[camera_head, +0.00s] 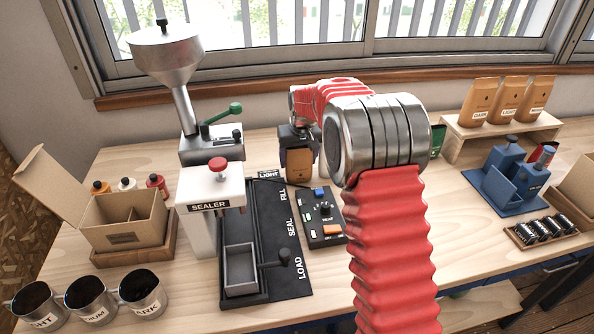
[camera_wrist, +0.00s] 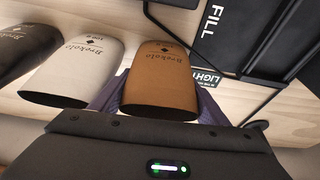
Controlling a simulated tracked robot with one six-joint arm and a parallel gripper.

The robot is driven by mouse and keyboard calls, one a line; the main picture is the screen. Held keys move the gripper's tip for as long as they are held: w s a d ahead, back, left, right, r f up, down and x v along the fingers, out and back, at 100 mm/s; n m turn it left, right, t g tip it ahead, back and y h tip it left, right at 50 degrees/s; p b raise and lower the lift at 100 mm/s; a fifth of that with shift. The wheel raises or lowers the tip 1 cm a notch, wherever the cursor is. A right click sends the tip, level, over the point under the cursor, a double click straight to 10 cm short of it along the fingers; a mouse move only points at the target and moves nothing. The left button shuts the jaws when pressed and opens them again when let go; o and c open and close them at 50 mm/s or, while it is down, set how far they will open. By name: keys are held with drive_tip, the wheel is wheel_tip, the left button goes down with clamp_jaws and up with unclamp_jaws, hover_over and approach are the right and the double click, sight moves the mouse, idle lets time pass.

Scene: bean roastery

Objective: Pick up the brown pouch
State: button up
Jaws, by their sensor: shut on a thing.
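The brown pouch (camera_wrist: 163,72) is between the purple fingers of my gripper (camera_wrist: 158,98) in the wrist view, with its open end toward the gripper body. My gripper is shut on it. In the head view the brown pouch (camera_head: 299,163) shows upright beneath my gripper (camera_head: 297,146), behind the black sealing track. I cannot tell whether its base is touching the table. In the wrist view a white pouch (camera_wrist: 72,70) stands close beside it, with a black pouch (camera_wrist: 22,48) further left.
The sealer (camera_head: 212,195) and its black track (camera_head: 275,230) with FILL, SEAL and LOAD labels stand near the gripper. A control box (camera_head: 322,222) is to the track's right. An open carton (camera_head: 125,220) and several metal cups (camera_head: 90,300) are at left.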

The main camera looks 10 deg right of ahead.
drive_tip(key=shift+c, duration=0.5)
drive_tip(key=shift+r, duration=0.6)
wheel_tip(320, 180, up, 17)
drive_tip(key=shift+f, duration=0.1)
